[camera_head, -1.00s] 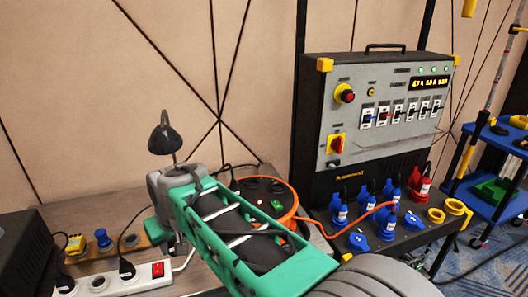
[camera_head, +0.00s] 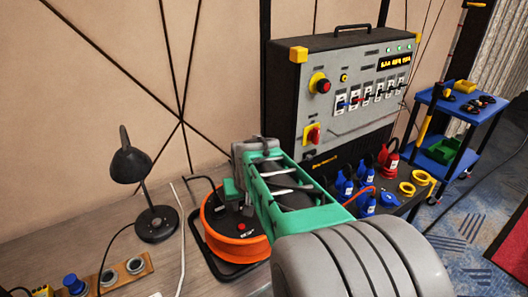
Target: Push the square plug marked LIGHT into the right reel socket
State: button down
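The cable reel (camera_head: 232,250) has an orange rim and a dark top, and sits on a dark base on the wooden desk, left of the panel. Its top is partly covered by my arm, and I cannot tell its sockets apart. I cannot make out a square plug or any LIGHT label. My green and grey arm reaches from the bottom right across the reel's right side. I cannot make out my gripper's fingers, which are hidden or out of view.
A black desk lamp (camera_head: 130,160) stands left of the reel. A wooden socket strip (camera_head: 112,275) is at lower left. A control panel (camera_head: 355,95) stands behind, with blue plugs (camera_head: 345,185) and a red plug (camera_head: 388,160) before it. A blue cart (camera_head: 455,105) is at right.

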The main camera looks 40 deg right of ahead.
jog(key=shift+m+h, duration=0.3)
jog(key=shift+m, duration=0.5)
jog(key=d+p, duration=0.1)
jog(key=d, duration=0.1)
jog(key=d+r+p, duration=0.1)
jog(key=d, duration=0.2)
jog(key=s+d, duration=0.1)
jog(key=d, duration=0.2)
jog(key=shift+r+p, duration=0.15)
jog(key=shift+p, duration=0.25)
jog(key=d, duration=0.2)
jog(key=w+d+p, duration=0.1)
jog(key=shift+w+r, duration=0.1)
jog(key=shift+r, duration=0.15)
jog(key=w+r+n+y, duration=0.1)
jog(key=w+r+n, duration=0.3)
jog(key=w, duration=0.2)
jog(key=shift+n+y, duration=0.5)
jog(key=f+b, duration=0.1)
jog(key=f, duration=0.1)
jog(key=f+b, duration=0.3)
jog(key=f, duration=0.1)
jog(key=shift+s+a+f+b, duration=0.2)
jog(key=shift+a+b, duration=0.1)
jog(key=shift+b, duration=0.05)
jog(key=shift+s+r, duration=0.1)
jog(key=shift+s, duration=0.05)
jog(key=shift+f+b, duration=0.85)
jog(key=shift+f, duration=0.3)
